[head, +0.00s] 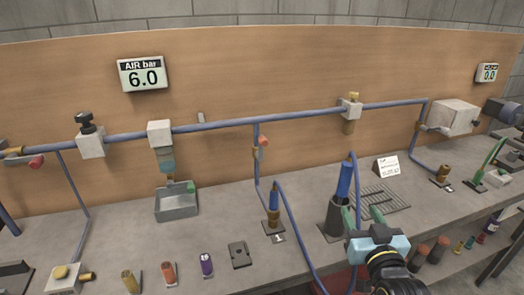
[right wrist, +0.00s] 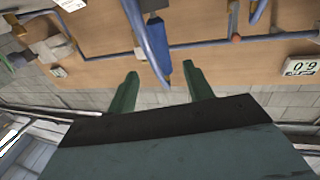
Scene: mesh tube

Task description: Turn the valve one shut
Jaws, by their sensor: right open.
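My right gripper (head: 363,212) is low in the head view, with its green fingers apart. In the right wrist view, the open gripper (right wrist: 160,75) has nothing between its fingertips; a blue tool shows beyond them. I cannot read which is valve one. My right gripper is apart from all of them. My left gripper is not in view.
A blue tool (head: 344,180) stands in a dark holder beside my right gripper, with a blue hose (head: 299,240) nearby. The air display (head: 143,74) reads 6.0. Small bottles (head: 206,264) stand along the bench front. A grey tray (head: 176,205) sits under the filter.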

